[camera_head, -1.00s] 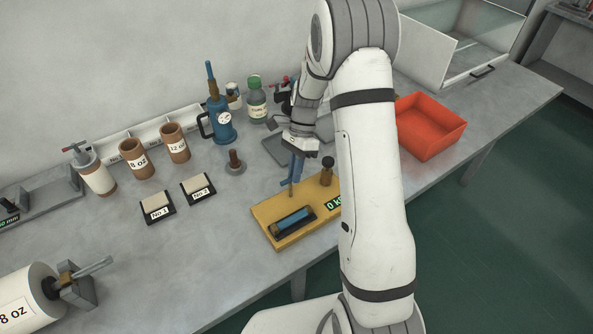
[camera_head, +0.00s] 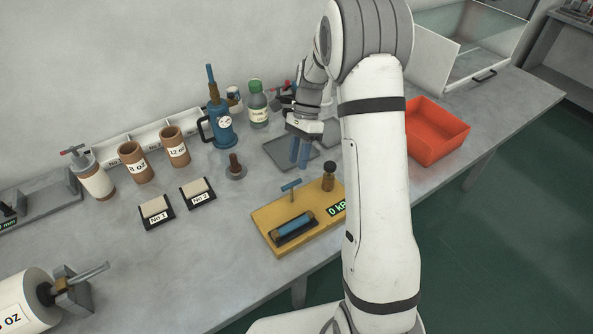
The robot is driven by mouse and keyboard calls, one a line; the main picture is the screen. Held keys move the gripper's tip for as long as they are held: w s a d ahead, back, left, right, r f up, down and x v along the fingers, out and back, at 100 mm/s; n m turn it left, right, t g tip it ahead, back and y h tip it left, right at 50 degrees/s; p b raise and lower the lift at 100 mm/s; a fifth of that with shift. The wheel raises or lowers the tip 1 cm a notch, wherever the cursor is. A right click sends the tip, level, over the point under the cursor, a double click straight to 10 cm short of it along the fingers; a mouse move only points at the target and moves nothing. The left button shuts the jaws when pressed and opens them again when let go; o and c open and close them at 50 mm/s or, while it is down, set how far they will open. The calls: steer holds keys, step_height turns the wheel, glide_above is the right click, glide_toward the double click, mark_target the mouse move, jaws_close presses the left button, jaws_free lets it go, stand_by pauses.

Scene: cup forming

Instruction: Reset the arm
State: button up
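My white arm reaches in from the lower right and bends down over the table. My gripper (camera_head: 300,152) hangs above the grey plate behind the yellow board (camera_head: 268,215). Its two blue fingers are apart by a narrow gap, and I see nothing between them. A blue T-shaped handle (camera_head: 291,186) stands upright on the yellow board, in front of and below the fingers and apart from them.
The yellow board also bears a blue cylinder (camera_head: 294,227) and a dark knob (camera_head: 328,177). A blue pump (camera_head: 219,120), a green-capped bottle (camera_head: 258,104) and brown cups (camera_head: 174,147) stand behind and left. A red bin (camera_head: 436,132) is right of my arm.

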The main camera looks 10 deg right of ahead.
steer(key=shift+v, duration=1.2)
steer(key=s+r+n+t+h, duration=0.2)
steer(key=s+r+n+t, duration=0.3)
steer(key=s+r, duration=0.45)
steer(key=s+r+n+t+h, duration=0.1)
steer(key=s+r+n+t, duration=0.2)
steer(key=s+n, duration=0.7)
steer(key=s, duration=0.4)
steer(key=shift+s+d+r, duration=0.15)
steer(key=shift+s+d, duration=0.05)
steer(key=shift+s, duration=0.1)
